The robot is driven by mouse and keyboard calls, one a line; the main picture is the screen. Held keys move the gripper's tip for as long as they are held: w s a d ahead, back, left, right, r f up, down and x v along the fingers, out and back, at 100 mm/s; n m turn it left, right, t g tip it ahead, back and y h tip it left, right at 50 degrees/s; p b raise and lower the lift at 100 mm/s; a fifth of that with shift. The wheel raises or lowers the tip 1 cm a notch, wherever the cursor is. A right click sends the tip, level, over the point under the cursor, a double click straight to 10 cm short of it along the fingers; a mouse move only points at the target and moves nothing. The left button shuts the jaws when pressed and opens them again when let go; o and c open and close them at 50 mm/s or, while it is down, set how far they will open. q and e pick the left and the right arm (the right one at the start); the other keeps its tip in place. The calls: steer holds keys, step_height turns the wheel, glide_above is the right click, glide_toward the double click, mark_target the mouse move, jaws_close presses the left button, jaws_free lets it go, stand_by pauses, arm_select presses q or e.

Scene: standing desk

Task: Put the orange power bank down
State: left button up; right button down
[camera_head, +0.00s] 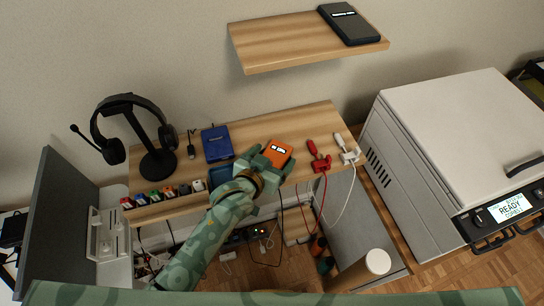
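The orange power bank (278,152) shows in the head view at the fingers of my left gripper (268,159), over the middle of the wooden desk top (310,122). The fingers reach along its near and left sides and look closed on it. Its lower part is hidden by the gripper. I cannot tell whether its underside touches the desk. My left arm comes up from the bottom left. My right gripper is not in view.
A blue box (217,143) and a blue tray (220,176) lie left of the gripper. Red (319,157) and white (346,149) cabled items lie to the right. A headset stand (157,160) stands at left. A shelf (290,42) holds a dark power bank (350,23). The back of the desk is clear.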

arm_select(q)
steer(key=shift+s+r, duration=0.15)
steer(key=shift+r, duration=0.1)
steer(key=p+v, duration=0.3)
steer(key=v, duration=0.8)
steer(key=shift+s+a+p, duration=0.25)
steer(key=shift+p, duration=0.05)
